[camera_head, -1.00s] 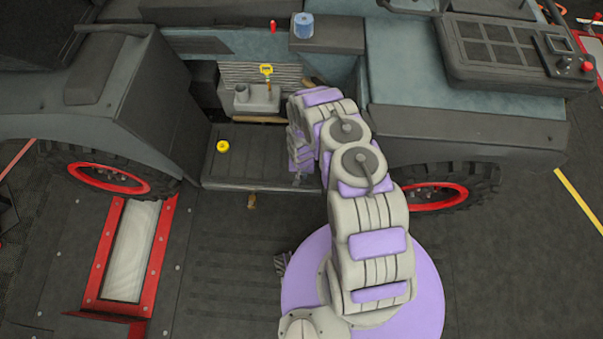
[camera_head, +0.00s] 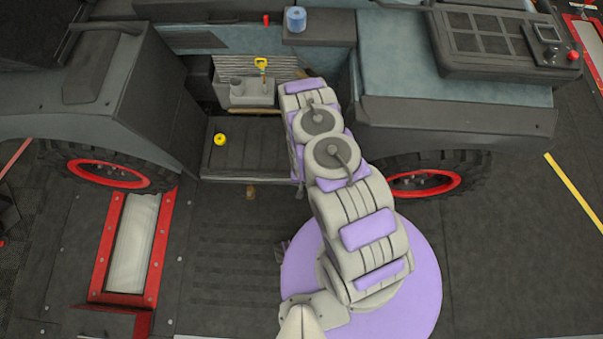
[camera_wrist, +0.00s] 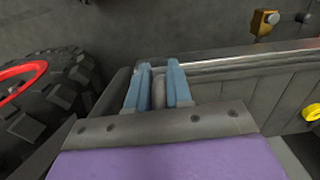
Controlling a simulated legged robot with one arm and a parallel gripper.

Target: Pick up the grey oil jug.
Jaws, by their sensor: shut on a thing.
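In the wrist view my gripper (camera_wrist: 158,88) has two blue fingers shut on a narrow, rounded grey piece (camera_wrist: 158,95). It looks like part of the grey oil jug, perhaps its handle; I cannot make out the rest of the jug. In the head view my arm hides the gripper and what it holds, beside the right end of the dark step. A grey block with a short spout (camera_head: 250,92) and a yellow-topped stick (camera_head: 262,65) sits in the vehicle's open bay; I cannot tell whether it is a jug.
A yellow round cap (camera_head: 220,139) lies on the dark step (camera_head: 250,160). Red-rimmed wheels stand left (camera_head: 108,174) and right (camera_head: 425,184). A blue roll (camera_head: 296,19) stands on the ledge above.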

